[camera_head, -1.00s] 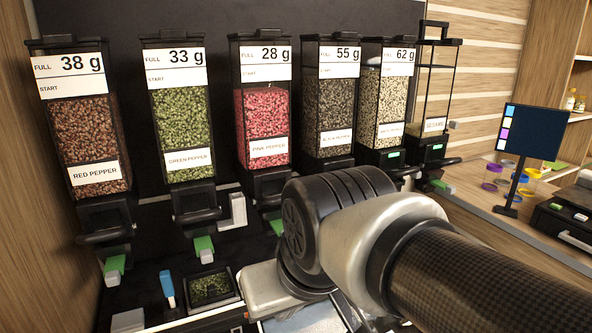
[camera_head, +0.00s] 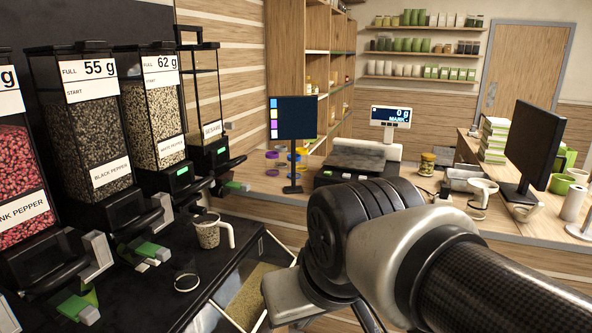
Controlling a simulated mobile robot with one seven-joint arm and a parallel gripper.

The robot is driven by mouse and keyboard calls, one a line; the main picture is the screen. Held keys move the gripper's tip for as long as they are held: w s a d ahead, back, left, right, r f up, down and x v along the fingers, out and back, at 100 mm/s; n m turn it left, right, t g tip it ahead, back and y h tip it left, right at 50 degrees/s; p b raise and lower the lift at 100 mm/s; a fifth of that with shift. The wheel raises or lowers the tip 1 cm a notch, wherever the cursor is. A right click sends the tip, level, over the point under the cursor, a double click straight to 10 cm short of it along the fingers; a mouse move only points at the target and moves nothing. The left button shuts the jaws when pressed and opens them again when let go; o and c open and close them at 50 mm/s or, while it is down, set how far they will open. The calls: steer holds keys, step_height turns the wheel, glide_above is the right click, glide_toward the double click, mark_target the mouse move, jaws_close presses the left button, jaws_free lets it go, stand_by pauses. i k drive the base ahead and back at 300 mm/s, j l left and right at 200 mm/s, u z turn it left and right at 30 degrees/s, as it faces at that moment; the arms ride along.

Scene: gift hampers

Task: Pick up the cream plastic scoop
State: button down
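I cannot pick out the cream plastic scoop for certain. A cream cup-like piece (camera_head: 524,211) lies on the right counter in front of the dark monitor; it is small and its handle is unclear. A whitish round bowl-like piece (camera_head: 482,188) stands just left of it. My arm reaches in from the lower right, well short of the right counter in the picture. Its fingertips do not show.
Pepper dispensers (camera_head: 92,130) line the left wall above the black shelf. A small screen (camera_head: 294,120), a scale display (camera_head: 390,116) and a spice jar (camera_head: 427,165) stand on the back counter. The larger monitor (camera_head: 534,147) stands at right. My arm hides the lower middle.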

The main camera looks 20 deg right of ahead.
mark_target(520, 213)
steer(key=z, duration=1.8)
steer(key=i+l, duration=0.3)
steer(key=i, duration=0.2)
steer(key=i+l, duration=0.3)
steer(key=i, duration=0.25)
steer(key=i+l, duration=0.3)
steer(key=i, duration=0.2)
steer(key=i+l, duration=0.3)
steer(key=i, duration=0.25)
steer(key=i+l, duration=0.3)
steer(key=i, duration=0.2)
steer(key=z, duration=0.05)
